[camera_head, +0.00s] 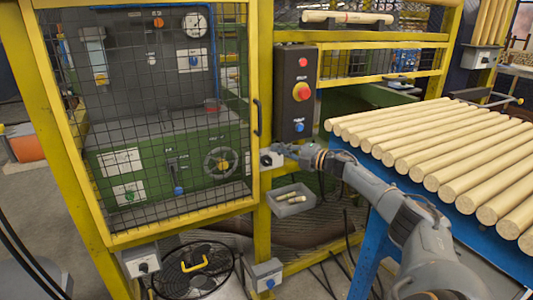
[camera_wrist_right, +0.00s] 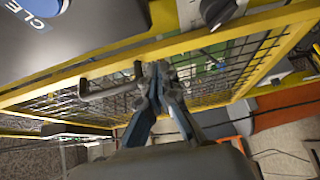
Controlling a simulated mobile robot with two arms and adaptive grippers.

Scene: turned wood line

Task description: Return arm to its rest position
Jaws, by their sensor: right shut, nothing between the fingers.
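My right arm (camera_head: 405,215) reaches in from the lower right in the head view, stretched toward the yellow frame post. My right gripper (camera_head: 288,150) is at its end, beside a small grey switch box (camera_head: 271,159) and below the black control panel (camera_head: 296,120). In the right wrist view the gripper (camera_wrist_right: 155,75) has its fingers together with nothing between them. A dark selector knob (camera_wrist_right: 218,10) shows above right of the fingertips there. I cannot tell whether the fingers touch anything. My left gripper is not in view.
The mesh guard door (camera_head: 165,130) is closed, with a dark handle (camera_head: 256,118). A grey bin (camera_head: 291,203) with short wood pieces hangs below the gripper. A blue-framed rack (camera_head: 480,240) holding several wooden rods (camera_head: 430,140) stands close to my arm on the right.

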